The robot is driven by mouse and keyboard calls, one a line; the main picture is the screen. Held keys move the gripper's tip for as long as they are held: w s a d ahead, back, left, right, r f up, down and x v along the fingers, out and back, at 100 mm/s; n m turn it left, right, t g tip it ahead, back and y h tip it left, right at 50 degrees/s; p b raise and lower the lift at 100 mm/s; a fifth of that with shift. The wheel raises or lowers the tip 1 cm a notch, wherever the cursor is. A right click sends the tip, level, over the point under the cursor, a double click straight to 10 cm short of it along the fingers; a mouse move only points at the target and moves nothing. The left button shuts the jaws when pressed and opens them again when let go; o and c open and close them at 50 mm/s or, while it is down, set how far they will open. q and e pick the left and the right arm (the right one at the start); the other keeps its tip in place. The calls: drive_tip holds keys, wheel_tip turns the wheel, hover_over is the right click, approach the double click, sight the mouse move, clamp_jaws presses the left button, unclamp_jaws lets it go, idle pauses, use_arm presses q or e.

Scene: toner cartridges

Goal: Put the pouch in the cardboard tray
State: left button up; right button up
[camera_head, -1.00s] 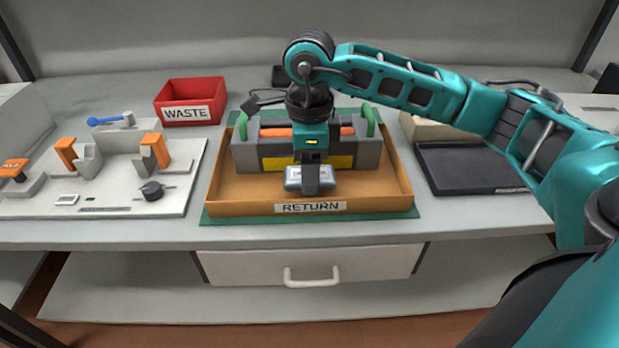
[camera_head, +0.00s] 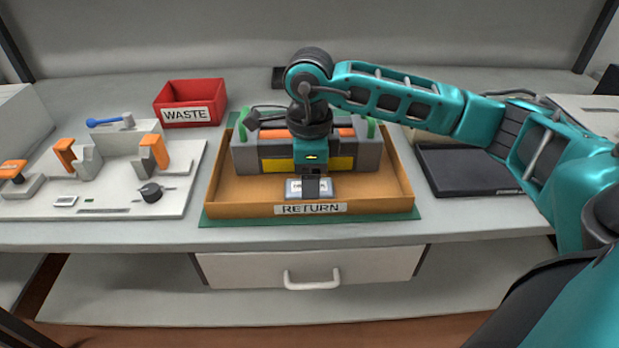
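The pouch (camera_head: 294,189) is a small grey-blue packet with a white label. It is inside the cardboard tray (camera_head: 235,209), a brown open box labelled RETURN, near the front wall. My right gripper (camera_head: 311,187) reaches down into the tray from above, with a dark finger across the front of the pouch. It looks shut on the pouch; its other finger is hidden. Whether the pouch's underside touches the tray floor is hard to tell. My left gripper is not in view.
A grey cartridge unit (camera_head: 246,157) with green handles fills the back of the tray. A red WASTE bin (camera_head: 190,101) stands behind left. A pale fixture (camera_head: 110,205) with orange parts is at left, a black flat tray (camera_head: 465,175) at right. A drawer (camera_head: 310,268) is below the table.

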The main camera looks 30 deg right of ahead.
use_arm(q)
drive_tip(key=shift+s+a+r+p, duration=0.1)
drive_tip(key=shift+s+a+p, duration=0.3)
drive_tip(key=shift+p, duration=0.25)
use_arm(e)
wheel_tip(320, 180, up, 12)
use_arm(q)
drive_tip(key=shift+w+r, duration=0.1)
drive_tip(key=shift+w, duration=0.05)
